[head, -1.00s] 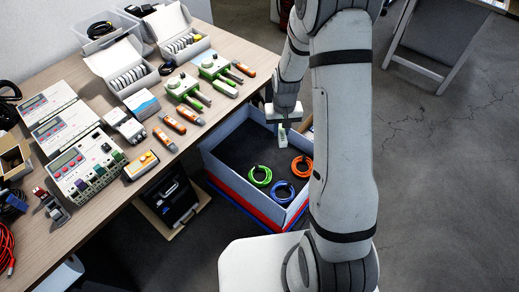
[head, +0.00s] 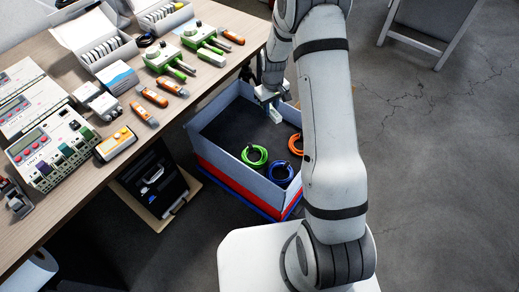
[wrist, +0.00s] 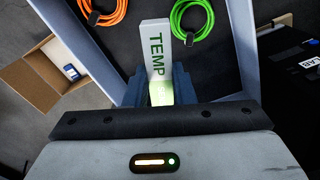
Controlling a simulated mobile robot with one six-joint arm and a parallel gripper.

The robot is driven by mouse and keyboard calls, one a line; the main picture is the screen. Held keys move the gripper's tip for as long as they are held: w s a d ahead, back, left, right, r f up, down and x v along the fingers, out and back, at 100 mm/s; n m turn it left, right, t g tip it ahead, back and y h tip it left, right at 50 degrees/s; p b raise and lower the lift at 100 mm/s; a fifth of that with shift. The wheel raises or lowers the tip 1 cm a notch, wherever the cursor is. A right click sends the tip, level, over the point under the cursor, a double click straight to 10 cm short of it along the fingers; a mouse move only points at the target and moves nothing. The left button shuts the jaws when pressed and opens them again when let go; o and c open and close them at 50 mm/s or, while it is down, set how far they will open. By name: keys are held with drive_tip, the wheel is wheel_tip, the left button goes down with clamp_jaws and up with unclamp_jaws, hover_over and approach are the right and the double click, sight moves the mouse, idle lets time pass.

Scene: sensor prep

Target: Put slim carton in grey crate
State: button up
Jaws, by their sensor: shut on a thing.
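The slim carton is white with green "TEMP" lettering and shows upright in the wrist view (wrist: 157,45). My gripper (wrist: 160,90) is shut on its lower end. In the head view, my gripper (head: 268,95) holds the carton (head: 274,114) over the far right part of the grey crate (head: 228,163), pointing down. The carton's gripped end is hidden by the fingers. I cannot tell its exact height above the dark crate floor. The crate's wall also shows in the wrist view (wrist: 82,42).
In the crate lie a green cable coil (head: 255,157), a blue coil (head: 280,172) and an orange coil (head: 296,144). The crate's far left floor is bare. A wooden table (head: 190,105) with devices stands left. An open cardboard box (wrist: 40,82) lies outside the crate.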

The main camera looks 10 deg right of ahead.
sight(267, 137)
drive_tip(key=w+f+n+b, duration=0.1)
drive_tip(key=w+f+b, duration=0.1)
drive_tip(key=f, duration=0.5)
drive_tip(key=w+f+n+b, duration=0.1)
drive_tip(key=f+b, duration=0.4)
drive_tip(key=f, duration=0.3)
drive_tip(key=w+f+n+b, duration=0.2)
drive_tip(key=f+b, duration=0.2)
drive_tip(key=f, duration=0.3)
drive_tip(key=shift+w+d+f, duration=0.1)
drive_tip(key=shift+w+f, duration=0.2)
drive_tip(key=shift+f, duration=0.1)
drive_tip(key=shift+f, duration=0.1)
drive_tip(key=o, duration=0.5)
drive_tip(key=shift+f, duration=0.1)
drive_tip(key=o, duration=0.4)
drive_tip(key=shift+o, duration=0.2)
